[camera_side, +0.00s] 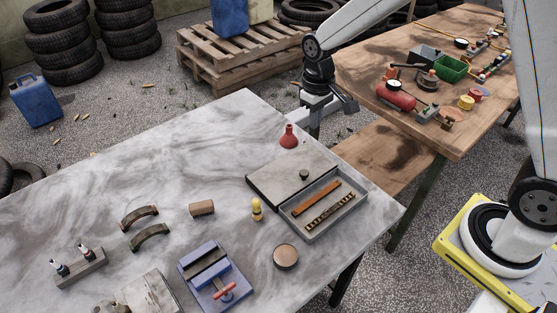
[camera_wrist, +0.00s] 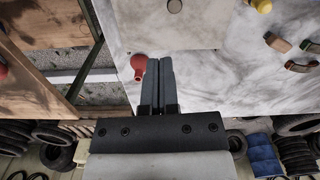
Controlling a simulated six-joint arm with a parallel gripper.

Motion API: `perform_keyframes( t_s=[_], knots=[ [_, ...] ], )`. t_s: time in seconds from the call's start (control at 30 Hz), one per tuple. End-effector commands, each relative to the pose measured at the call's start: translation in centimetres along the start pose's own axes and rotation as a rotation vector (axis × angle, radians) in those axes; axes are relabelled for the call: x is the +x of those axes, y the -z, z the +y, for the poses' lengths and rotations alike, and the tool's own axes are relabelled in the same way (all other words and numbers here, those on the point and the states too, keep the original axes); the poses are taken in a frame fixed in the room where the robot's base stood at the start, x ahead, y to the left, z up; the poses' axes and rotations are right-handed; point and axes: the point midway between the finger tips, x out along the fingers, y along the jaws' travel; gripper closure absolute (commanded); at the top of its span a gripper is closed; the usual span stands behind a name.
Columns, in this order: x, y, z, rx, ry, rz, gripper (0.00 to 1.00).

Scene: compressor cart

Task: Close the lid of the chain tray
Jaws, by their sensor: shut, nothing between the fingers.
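The chain tray (camera_side: 308,234) is a shallow grey box near the right corner of the marbled table in the side view. Its pale lid (camera_side: 275,180) is open, swung back from the box, with a small dark knob (camera_side: 304,174). An orange-brown strip and a chain lie inside the tray. In the wrist view the lid (camera_wrist: 150,30) and knob (camera_wrist: 175,6) show at the top; the tray's inside is out of view. My gripper (camera_side: 314,132) is shut and empty, pointing down behind the lid. Its fingertips (camera_wrist: 159,62) appear near the lid's edge; contact is unclear.
A red flask (camera_side: 289,139) stands close to the lid and my fingers. A yellow figure-like piece (camera_side: 257,210), round wooden disc (camera_side: 286,257) and blue vise-like fixture (camera_side: 213,277) surround the tray. A wooden bench (camera_side: 400,130) with parts stands at the right.

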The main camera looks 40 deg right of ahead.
Motion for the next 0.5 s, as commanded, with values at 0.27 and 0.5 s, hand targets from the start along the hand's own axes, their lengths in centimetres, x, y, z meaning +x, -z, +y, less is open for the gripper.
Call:
perform_keyframes(
  t_s=[0.27,0.5],
  knots=[
    [1.3,4.8,-1.1,-0.032,-0.002,-0.106,1.0],
    [2.8,7.9,-2.3,-0.058,-0.006,-0.196,1.0]
  ],
)
